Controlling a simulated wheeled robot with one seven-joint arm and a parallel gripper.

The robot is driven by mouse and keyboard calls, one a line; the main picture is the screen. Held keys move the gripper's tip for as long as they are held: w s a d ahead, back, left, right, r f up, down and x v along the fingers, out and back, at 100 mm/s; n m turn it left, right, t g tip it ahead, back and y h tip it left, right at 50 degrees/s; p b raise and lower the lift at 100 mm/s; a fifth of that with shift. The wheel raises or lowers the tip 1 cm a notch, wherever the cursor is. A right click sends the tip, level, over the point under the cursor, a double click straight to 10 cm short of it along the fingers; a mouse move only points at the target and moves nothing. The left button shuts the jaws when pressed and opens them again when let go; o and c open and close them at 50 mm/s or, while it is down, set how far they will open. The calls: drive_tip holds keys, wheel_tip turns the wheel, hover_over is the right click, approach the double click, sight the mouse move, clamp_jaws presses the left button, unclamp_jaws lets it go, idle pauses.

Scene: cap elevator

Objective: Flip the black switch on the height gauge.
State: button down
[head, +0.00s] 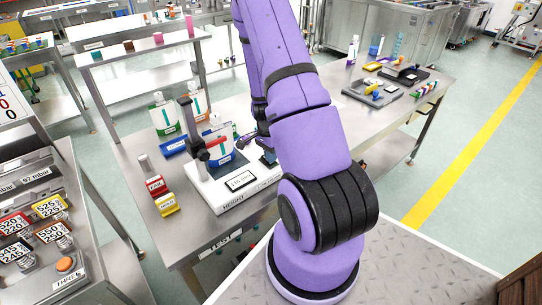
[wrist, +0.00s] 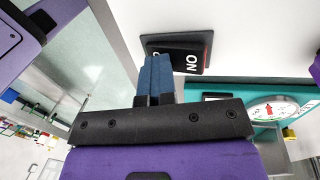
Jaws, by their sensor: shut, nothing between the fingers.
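The height gauge (head: 225,185) stands on the steel bench in the head view, with a white base, a dark upright post and a small display. My gripper (wrist: 157,62) is shut and empty. Its blue fingertips overlap the lower left part of the switch and hide some of it. I cannot tell whether they touch it. In the head view my arm hides part of the gauge's right side.
A yellow block (head: 167,204) and a red block (head: 156,187) stand left of the gauge. In the wrist view a round dial (wrist: 272,110) on a teal panel lies right of my fingers. A grey tray (head: 375,94) is farther along the bench.

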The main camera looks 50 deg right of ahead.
drive_tip(key=shift+w+d+r, duration=0.15)
drive_tip(key=shift+w+d, duration=0.05)
drive_tip(key=shift+w, duration=0.6)
drive_tip(key=shift+r, duration=0.55)
wheel_tip(320, 180, up, 13)
drive_tip(key=w, duration=0.2)
drive_tip(key=shift+w+d+f, duration=0.15)
drive_tip(key=shift+d, duration=0.15)
drive_tip(key=shift+s+a, duration=0.45)
drive_tip(key=shift+s, duration=0.15)
drive_tip(key=f, duration=0.4)
drive_tip(key=s+f, duration=0.1)
drive_tip(key=f, duration=0.4)
drive_tip(key=s+f, duration=0.1)
drive_tip(key=f, duration=0.3)
drive_tip(key=shift+s+a+f, duration=0.2)
drive_tip(key=shift+a+f, duration=0.1)
drive_tip(key=shift+f, duration=0.1)
